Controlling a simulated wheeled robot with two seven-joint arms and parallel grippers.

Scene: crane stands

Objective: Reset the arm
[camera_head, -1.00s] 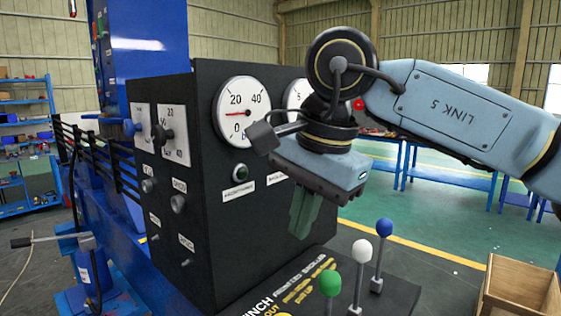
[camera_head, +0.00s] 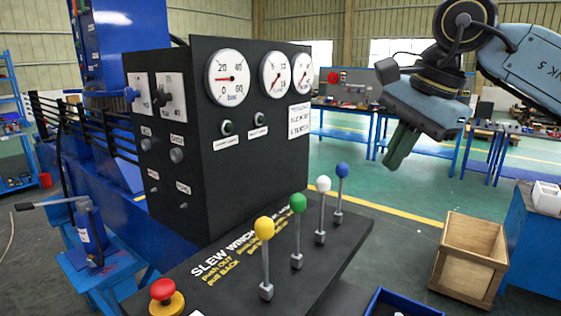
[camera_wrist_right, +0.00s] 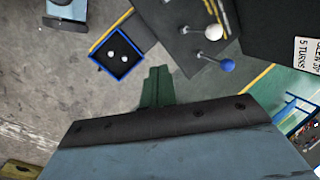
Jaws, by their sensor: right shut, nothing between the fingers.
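My right gripper (camera_head: 400,146) hangs at the upper right of the head view, to the right of the black control panel and clear of it. Its green fingers are together and point down, with nothing between them. The fingers also show in the right wrist view (camera_wrist_right: 158,86), over the floor. The right arm (camera_head: 530,62) comes in from the right edge. My left gripper is not in view.
The black panel (camera_head: 255,165) bears dials and knobs. Levers with yellow (camera_head: 264,228), green (camera_head: 298,203), white (camera_head: 323,184) and blue (camera_head: 342,170) knobs stand on the console. A red button (camera_head: 163,289) sits in front. A wooden crate (camera_head: 462,285) stands right; a blue tray (camera_wrist_right: 117,53) holds small white items.

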